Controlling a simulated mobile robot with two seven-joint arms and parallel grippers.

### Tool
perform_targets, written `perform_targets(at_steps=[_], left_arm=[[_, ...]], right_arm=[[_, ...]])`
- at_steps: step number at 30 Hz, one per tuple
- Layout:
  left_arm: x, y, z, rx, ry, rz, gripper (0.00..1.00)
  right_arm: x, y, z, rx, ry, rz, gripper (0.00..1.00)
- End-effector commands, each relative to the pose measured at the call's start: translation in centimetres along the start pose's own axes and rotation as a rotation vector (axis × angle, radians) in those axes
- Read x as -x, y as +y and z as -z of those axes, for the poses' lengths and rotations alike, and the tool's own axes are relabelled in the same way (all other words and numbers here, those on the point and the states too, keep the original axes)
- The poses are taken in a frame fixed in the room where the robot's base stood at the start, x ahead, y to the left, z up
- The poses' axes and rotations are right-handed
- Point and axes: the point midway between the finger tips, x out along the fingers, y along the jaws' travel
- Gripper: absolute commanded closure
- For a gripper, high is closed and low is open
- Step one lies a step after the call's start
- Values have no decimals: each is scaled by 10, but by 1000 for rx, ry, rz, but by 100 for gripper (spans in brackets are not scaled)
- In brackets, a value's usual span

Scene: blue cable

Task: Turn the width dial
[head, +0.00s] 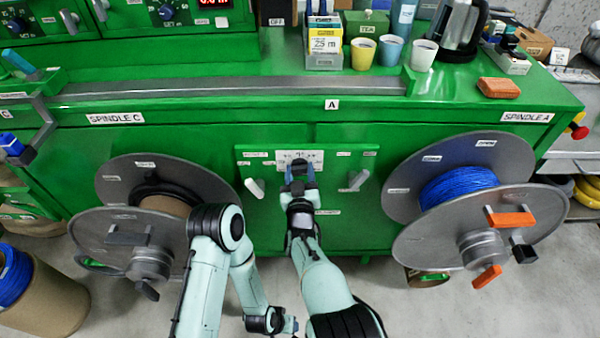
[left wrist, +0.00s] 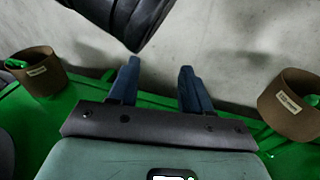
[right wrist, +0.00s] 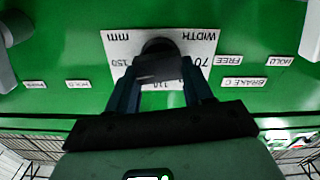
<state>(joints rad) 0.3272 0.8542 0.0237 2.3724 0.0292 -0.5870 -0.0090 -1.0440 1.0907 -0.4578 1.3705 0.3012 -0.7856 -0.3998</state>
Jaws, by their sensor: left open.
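The width dial (right wrist: 160,62) is a dark knob on a white scale plate (right wrist: 118,45) marked WIDTH mm, on the green cabinet front. In the head view the plate (head: 315,156) shows above my right gripper (head: 299,180), which covers most of the dial. In the right wrist view the fingers of my right gripper (right wrist: 160,88) stand wide apart, one on each side of the dial; whether they touch it I cannot tell. My left gripper (left wrist: 157,82) is open and empty, low in front of the cabinet, away from the dial.
A lever handle (head: 254,188) sits left of the dial and another (head: 356,181) sits right. Spindle C's reel (head: 120,225) and spindle A's reel (head: 415,245) with blue cable (head: 458,187) flank the panel. Cups (head: 391,50) stand on the top. My two arms are close together.

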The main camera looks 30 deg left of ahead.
Motion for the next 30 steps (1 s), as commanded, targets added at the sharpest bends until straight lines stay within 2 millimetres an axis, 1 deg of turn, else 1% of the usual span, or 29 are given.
perform_targets(at_steps=[8,13,21,30], left_arm=[[4,4,5,-3,15,-7,52],[11,11,12,-10,38,-18,52],[24,14,-7,-14,-19,-20,52],[33,17,-19,-17,-56,-23,52]], right_arm=[[0,-1,1,41,0,0,79],[0,-2,2,130,1,1,79],[0,-3,1,344,0,1,79],[0,-5,0,558,0,1,79]])
